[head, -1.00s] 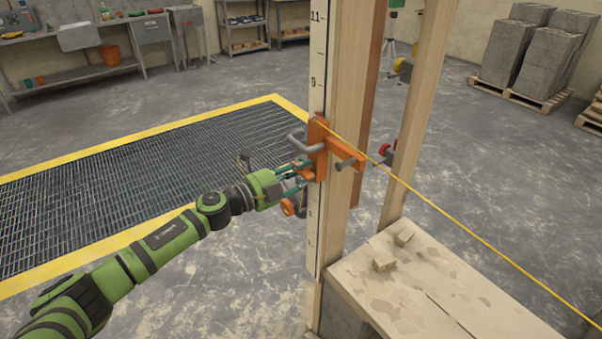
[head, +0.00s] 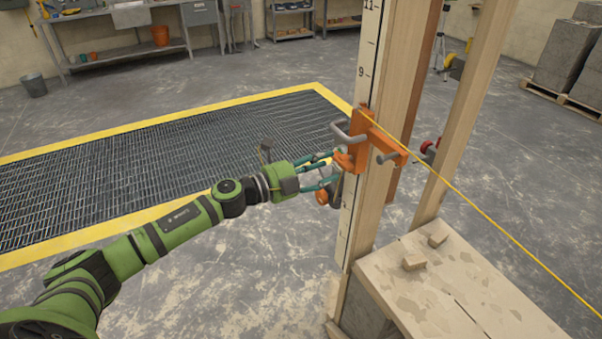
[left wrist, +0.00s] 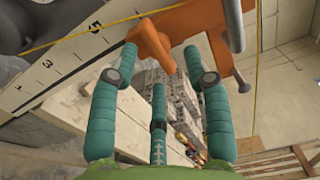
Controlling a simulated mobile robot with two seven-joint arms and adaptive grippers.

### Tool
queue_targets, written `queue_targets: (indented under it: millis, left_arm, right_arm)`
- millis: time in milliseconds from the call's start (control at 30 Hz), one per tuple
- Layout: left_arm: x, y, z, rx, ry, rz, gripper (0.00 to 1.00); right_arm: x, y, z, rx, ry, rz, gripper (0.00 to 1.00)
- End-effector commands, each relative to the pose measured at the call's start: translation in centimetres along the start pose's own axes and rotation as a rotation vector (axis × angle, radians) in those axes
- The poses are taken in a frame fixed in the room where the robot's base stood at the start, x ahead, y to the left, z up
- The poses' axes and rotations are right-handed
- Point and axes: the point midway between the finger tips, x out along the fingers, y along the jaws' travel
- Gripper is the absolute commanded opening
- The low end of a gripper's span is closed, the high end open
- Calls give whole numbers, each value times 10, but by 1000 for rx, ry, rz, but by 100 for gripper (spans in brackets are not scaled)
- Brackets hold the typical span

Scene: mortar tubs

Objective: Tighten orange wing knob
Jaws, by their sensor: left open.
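The orange wing knob (head: 345,159) sticks out from the left side of an orange clamp bracket (head: 361,140) on a wooden post. In the left wrist view the wing knob (left wrist: 154,45) shows below the bracket (left wrist: 195,22), in the space between the fingertips. My left gripper (head: 329,170) is open, its teal fingers spread and pointing at the knob from the left. In the left wrist view the gripper (left wrist: 161,62) has fingers either side of the knob. I cannot tell whether any finger touches it. My right gripper is not in view.
A grey bar handle (head: 348,133) and another orange knob (head: 321,198) stand close to the gripper. A yellow string (head: 480,207) runs from the bracket to the lower right. A wooden bench (head: 450,295) with small blocks stands right of the post. Left is open floor with a grating (head: 130,165).

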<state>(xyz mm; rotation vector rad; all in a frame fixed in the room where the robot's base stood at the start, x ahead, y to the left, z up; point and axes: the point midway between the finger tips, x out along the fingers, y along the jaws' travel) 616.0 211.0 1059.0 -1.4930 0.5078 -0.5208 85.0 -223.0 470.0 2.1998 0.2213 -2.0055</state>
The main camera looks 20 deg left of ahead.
Motion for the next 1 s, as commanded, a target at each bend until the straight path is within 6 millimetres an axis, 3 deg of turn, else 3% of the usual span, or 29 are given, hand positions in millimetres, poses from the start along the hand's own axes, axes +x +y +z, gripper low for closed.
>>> queue_targets:
  millis: [200,400,1000]
  left_arm:
    - [-43,1,-1,1,1,4,48]
    - [-64,0,-1,0,1,1,48]
    - [-71,-1,0,2,1,-1,48]
  right_arm:
    - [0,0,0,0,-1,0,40]
    - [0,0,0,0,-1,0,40]
    - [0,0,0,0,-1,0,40]
